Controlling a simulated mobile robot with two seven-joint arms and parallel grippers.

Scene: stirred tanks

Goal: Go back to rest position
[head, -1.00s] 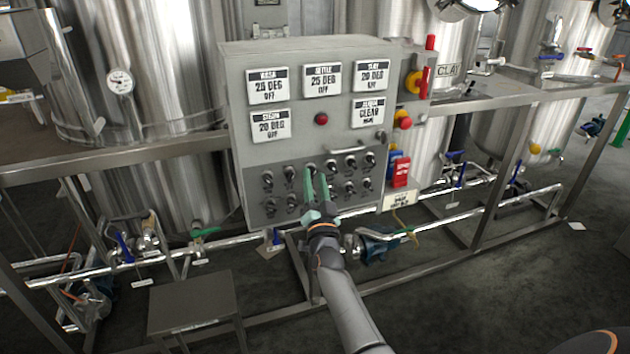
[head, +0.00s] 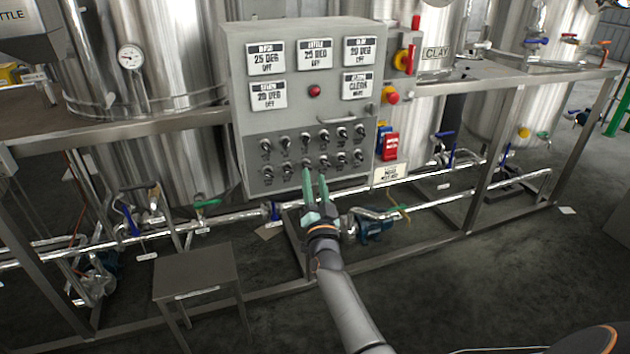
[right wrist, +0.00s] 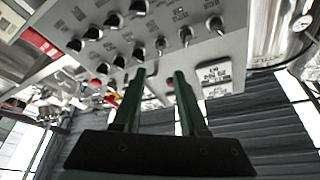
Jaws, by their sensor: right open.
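My right gripper (head: 315,187) is in front of the lower edge of the grey control panel (head: 238,100), its two green fingers pointing up at the lower row of knobs. The fingers are apart with nothing between them. In the right wrist view the open fingers (right wrist: 160,95) show a clear gap, with the panel's rows of black knobs (right wrist: 137,8) beyond them. I cannot tell from the head view how far the fingertips are from the panel. My left gripper is in neither view.
A small metal step (head: 195,272) stands on the floor left of my right arm. A steel frame rail (head: 455,240) and pipes with valves run below the panel. A blue pump (head: 375,228) sits right of the gripper.

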